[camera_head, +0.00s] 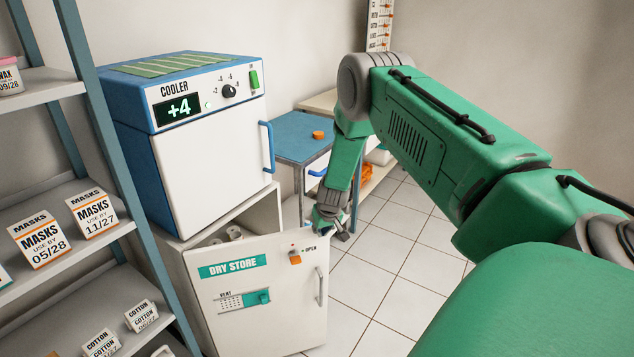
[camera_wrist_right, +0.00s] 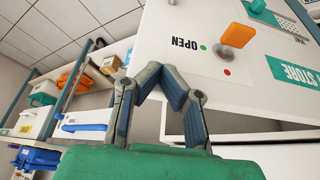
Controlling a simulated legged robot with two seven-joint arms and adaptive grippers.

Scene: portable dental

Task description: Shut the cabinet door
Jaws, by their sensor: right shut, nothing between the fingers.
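The white dry store cabinet door (camera_head: 262,295) stands partly open in the head view, with white rolls (camera_head: 233,233) visible behind its top edge. It carries a grey vertical handle (camera_head: 320,286) near its right edge and an orange latch (camera_head: 295,260) by the word OPEN. My right gripper (camera_head: 332,232) is shut and empty beside the door's upper right corner. In the right wrist view, the gripper (camera_wrist_right: 162,76) is in front of the door (camera_wrist_right: 185,55), with the orange latch (camera_wrist_right: 238,34) to its right. Contact with the door cannot be told. My left gripper is out of view.
A blue and white cooler (camera_head: 210,150) stands on top of the cabinet. A shelf rack (camera_head: 85,225) with boxes is at the left. A blue-topped side table (camera_head: 300,135) is behind my right arm. Tiled floor (camera_head: 400,225) is clear right of the door.

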